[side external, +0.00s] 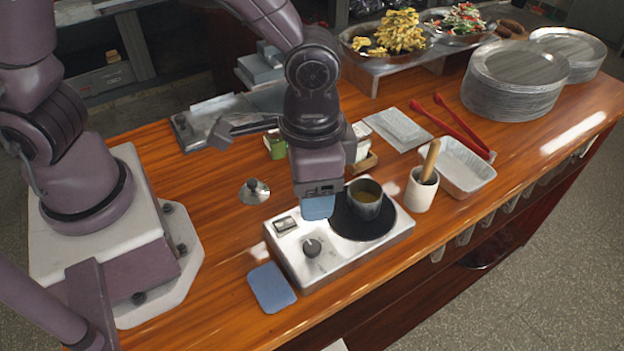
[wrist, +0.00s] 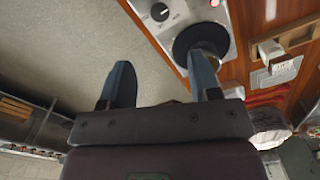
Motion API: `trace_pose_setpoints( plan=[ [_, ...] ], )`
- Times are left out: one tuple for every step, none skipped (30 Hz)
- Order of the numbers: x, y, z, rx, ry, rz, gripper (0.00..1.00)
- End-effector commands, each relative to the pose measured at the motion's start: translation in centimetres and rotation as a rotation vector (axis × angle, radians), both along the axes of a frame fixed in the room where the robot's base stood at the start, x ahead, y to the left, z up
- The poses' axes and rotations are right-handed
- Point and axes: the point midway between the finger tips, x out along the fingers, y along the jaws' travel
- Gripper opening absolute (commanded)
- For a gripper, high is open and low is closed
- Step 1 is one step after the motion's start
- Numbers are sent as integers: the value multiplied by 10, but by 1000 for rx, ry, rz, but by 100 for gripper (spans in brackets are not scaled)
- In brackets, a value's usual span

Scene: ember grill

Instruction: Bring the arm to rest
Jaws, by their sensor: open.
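My gripper (wrist: 162,85) shows in the wrist view with its two blue fingers apart and nothing between them. In the side external view my gripper (side external: 318,207) hangs from my wrist above the hot plate unit (side external: 335,262), just left of the pot. The unit has a knob and a round black plate, and it also shows in the wrist view (wrist: 170,35). A small metal pot (side external: 364,204) with brownish contents stands on the black plate. My gripper hides part of the unit, and whether its fingertips touch anything cannot be told.
A blue pad (side external: 271,287) lies at the counter's front edge. A white cup with a wooden handle (side external: 421,188), a foil tray (side external: 458,168) and red tongs (side external: 450,125) are to the right. A metal lid (side external: 254,191) lies left. Plates (side external: 515,80) are stacked farther back.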

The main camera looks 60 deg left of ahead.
Motion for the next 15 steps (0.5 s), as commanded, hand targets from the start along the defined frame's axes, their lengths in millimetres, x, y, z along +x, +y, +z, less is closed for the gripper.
trace_pose_setpoints(
  plan=[
    [0, 0, 3, 0, 0, 0, 57],
    [0, 0, 4, 0, 0, 0, 57],
    [0, 0, 5, 0, 0, 0, 57],
    [0, 0, 5, 0, 0, 1, 57],
    [0, 0, 5, 0, 0, 1, 57],
    [0, 0, 5, 0, 0, 1, 57],
    [0, 0, 5, 0, 0, 1, 57],
    [0, 0, 5, 0, 0, 1, 57],
    [0, 0, 5, 0, 0, 0, 57],
    [0, 0, 5, 0, 0, 1, 57],
    [0, 0, 5, 0, 0, 0, 57],
    [0, 0, 5, 2, 2, -5, 57],
    [-2, 1, 5, 6, 10, -13, 57],
    [-6, 4, 3, 17, 26, -23, 57],
    [-13, 7, 4, 26, 44, -42, 57]
  ],
)
